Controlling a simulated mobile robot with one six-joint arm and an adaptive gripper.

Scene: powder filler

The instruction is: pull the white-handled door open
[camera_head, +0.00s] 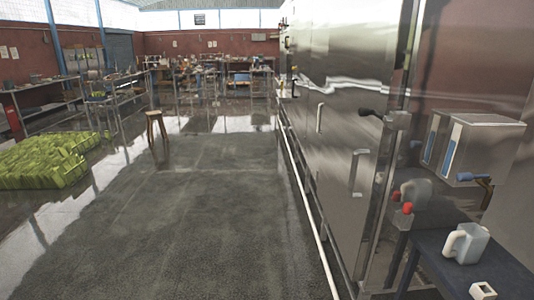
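A tall, shiny metal cabinet fills the right-centre of the head view. Its long front is seen at a steep angle. A pale, white-looking upright handle (357,173) stands out from the nearer metal door panel (342,215). A second pale handle (320,117) is on the panel farther along the front. The door panels look flush with the cabinet front, with no visible gap. My gripper is not in view, and nothing is seen touching either handle.
A white pipe (304,205) runs low along the cabinet front. A metal post with a black-knobbed lever (372,114) stands at the cabinet's near edge. A dark blue table (450,272) holds a jug (466,243) at right. The floor (190,230) is open left of the cabinet; a stool (156,125) stands farther back.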

